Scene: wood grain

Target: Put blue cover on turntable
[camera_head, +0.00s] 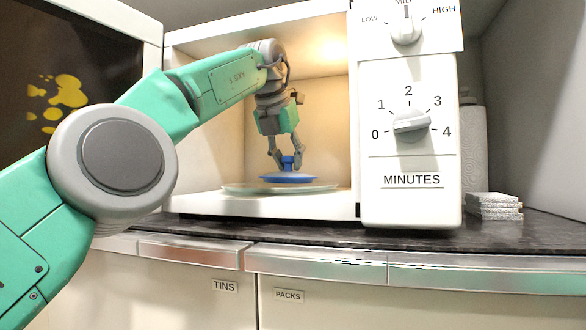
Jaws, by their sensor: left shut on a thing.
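The blue cover (289,178) is a shallow blue disc with a knob on top, inside the open microwave. My left gripper (287,160) points down and is shut on the cover's knob. The turntable (235,188) is a pale, flat disc on the microwave floor, directly below the cover. The cover looks level and very close to the turntable; I cannot tell whether they touch. My right gripper is not in view.
The microwave (410,190) has its control panel right of the opening and its door (70,75) swung open at left. A paper roll (473,150) and a stack of white pads (494,206) stand on the dark counter (400,234) at right. Drawers (200,285) are below.

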